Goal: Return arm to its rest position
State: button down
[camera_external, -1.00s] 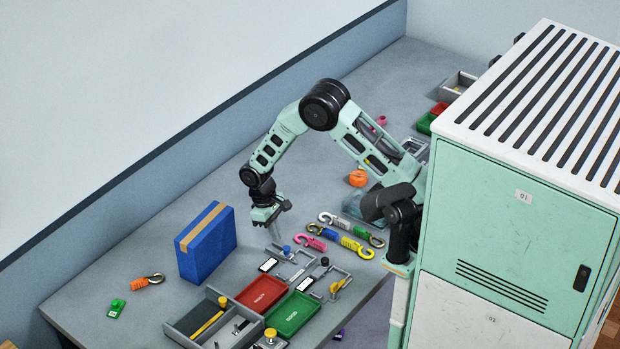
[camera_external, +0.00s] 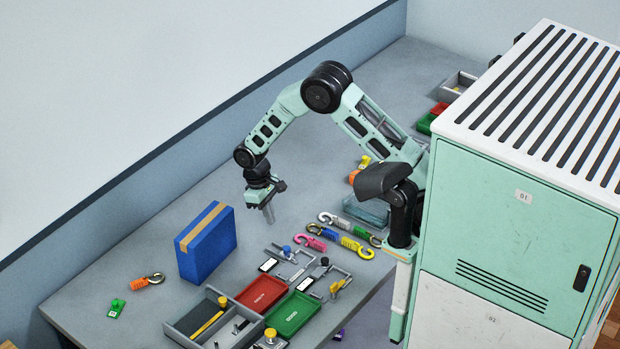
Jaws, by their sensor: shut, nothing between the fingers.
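My gripper (camera_external: 269,216) hangs above the table, fingers pointing down, at the end of my mint-green arm. Its fingers look together and hold nothing. It is to the right of the blue box (camera_external: 207,243) with a tan band, and apart from it. The arm is bent, with its elbow high and its base at the right, by the mint cabinet.
The grey table (camera_external: 130,265) carries a red tray (camera_external: 262,292), a green tray (camera_external: 293,314) and a grey divided tray (camera_external: 183,333) at the front. Several coloured hooked straps lie right of my gripper, including a pink one (camera_external: 309,242). The mint cabinet (camera_external: 520,240) stands at right.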

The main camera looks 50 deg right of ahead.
jog(key=s+a+r+n+t+y+b, duration=0.1)
jog(key=s+a+r+n, duration=0.1)
jog(key=s+a+r, duration=0.4)
jog(key=s+a+r+n, duration=0.1)
jog(key=s+a+r, duration=0.35)
jog(key=s, duration=0.45)
jog(key=s+r+n+t, duration=0.1)
jog(key=s, duration=0.6)
jog(key=s+d+r+n, duration=0.1)
jog(key=s+r+n, duration=0.1)
jog(key=s, duration=0.5)
jog(key=shift+d+r+t+b, duration=0.3)
jog(key=shift+t+b, duration=0.1)
